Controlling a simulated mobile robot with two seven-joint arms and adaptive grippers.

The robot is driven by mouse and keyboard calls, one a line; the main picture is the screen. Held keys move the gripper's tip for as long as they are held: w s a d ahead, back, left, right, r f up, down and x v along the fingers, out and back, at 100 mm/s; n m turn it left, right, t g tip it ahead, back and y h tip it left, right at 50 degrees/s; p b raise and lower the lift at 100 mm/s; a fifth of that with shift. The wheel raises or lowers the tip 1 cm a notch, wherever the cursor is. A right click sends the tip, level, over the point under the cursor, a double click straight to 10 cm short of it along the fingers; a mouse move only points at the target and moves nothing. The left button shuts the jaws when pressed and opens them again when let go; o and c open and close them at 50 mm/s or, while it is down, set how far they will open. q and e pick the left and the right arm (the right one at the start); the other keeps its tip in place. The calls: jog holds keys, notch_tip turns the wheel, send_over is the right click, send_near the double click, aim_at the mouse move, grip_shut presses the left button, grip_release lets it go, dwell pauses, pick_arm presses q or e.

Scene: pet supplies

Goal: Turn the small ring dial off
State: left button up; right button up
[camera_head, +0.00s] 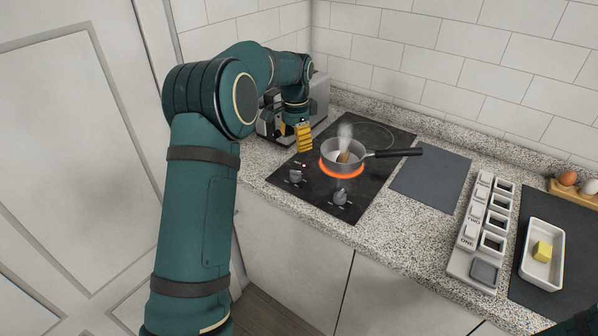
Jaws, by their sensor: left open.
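A black cooktop (370,190) is set in the counter. Its front ring (327,172) glows orange-red under a steaming pan (345,158). The larger back ring (384,130) is dark. Two grey dials sit along the cooktop's front: the left dial (295,176) and the right dial (340,197). Small red light shows behind the left dial. I cannot tell from markings which dial belongs to which ring. My left gripper (304,140), with yellow fingers, is open above the cooktop's left part, behind and above the left dial, apart from it. My right gripper is out of view.
The pan's black handle (395,153) points right over a dark mat (430,178). A grey metal appliance (320,98) stands behind my left arm. A labelled block rack (480,228), a white dish (541,270) with a yellow cube and an egg holder (570,194) stand right.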

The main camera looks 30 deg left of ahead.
aim_at(295, 171)
pick_arm(q)
notch_tip(295, 171, down, 12)
jog(key=shift+s+f+b, duration=0.15)
jog(key=shift+b, duration=1.05)
grip_shut()
